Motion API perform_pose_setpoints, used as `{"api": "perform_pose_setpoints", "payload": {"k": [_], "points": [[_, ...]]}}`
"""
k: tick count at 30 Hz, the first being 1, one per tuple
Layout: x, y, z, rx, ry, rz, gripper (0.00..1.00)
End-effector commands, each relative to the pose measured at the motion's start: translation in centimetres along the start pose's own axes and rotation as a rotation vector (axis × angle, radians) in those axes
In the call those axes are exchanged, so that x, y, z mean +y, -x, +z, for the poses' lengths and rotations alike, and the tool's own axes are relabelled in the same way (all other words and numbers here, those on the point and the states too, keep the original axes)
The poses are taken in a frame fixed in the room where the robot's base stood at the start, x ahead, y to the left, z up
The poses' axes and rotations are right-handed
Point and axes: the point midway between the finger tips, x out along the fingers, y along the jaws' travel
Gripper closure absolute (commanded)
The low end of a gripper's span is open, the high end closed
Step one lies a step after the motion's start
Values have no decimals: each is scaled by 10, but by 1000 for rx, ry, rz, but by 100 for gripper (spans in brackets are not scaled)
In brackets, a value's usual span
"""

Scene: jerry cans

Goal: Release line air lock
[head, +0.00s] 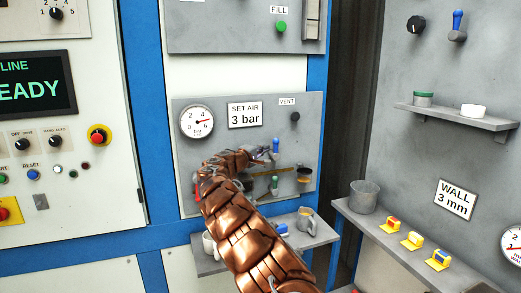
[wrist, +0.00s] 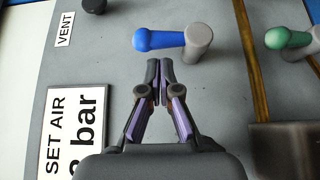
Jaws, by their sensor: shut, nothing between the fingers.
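No part in view is labelled as an air lock. A blue-handled lever (wrist: 160,39) with a grey pivot (wrist: 198,40) is on the grey panel; its blue handle (head: 276,144) also shows in the head view, upright. My gripper (wrist: 159,66) is shut and empty, its tips just short of the blue handle; whether they touch it I cannot tell. A green-handled lever (wrist: 288,38) sits beyond the pivot; in the head view it (head: 275,182) is lower on the panel. The air gauge (head: 197,121) and the SET AIR 3 bar sign (head: 245,115) are above my arm.
A black VENT knob (head: 295,117) is to the upper right of the blue lever. A shelf (head: 210,268) with mugs is below the panel. On the right wall are another blue lever (head: 457,25), shelves and several yellow-based switches (head: 412,241). My arm hides the lower middle of the panel.

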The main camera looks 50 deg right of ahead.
Motion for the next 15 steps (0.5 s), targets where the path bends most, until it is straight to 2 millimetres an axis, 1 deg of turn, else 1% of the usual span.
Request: {"api": "perform_pose_setpoints", "payload": {"k": [9, 15], "points": [[0, -17, 1, -1, 0, -2, 100], [0, -20, 1, -2, -1, 0, 100]]}}
